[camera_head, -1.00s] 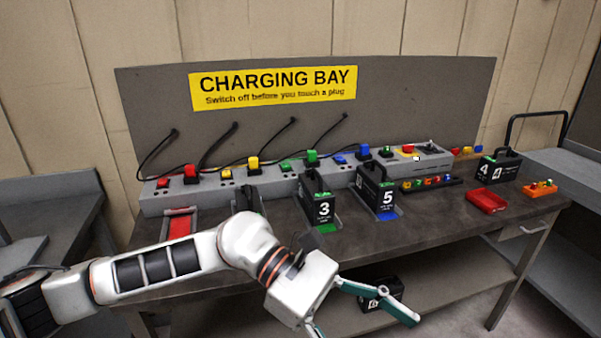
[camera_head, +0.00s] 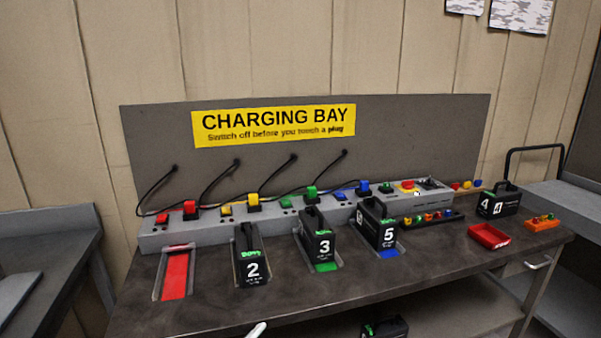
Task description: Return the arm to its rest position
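Neither of my grippers shows clearly in the head view. Only a small pale piece, likely part of my arm, pokes in at the bottom edge, left of centre, in front of the bench (camera_head: 400,268). It touches nothing that I can see. Black battery packs 2 (camera_head: 253,272), 3 (camera_head: 317,246) and 5 (camera_head: 378,228) stand upright in bays on the bench. The bay with the red floor (camera_head: 175,274) at the left is empty. Whether my grippers hold anything is hidden.
A grey socket strip (camera_head: 155,240) with coloured plugs and cables runs along the back. Pack 4 (camera_head: 497,203), a red tray (camera_head: 489,236) and an orange tray (camera_head: 542,223) are at the right. Another black pack (camera_head: 385,328) sits on the lower shelf. The bench front is clear.

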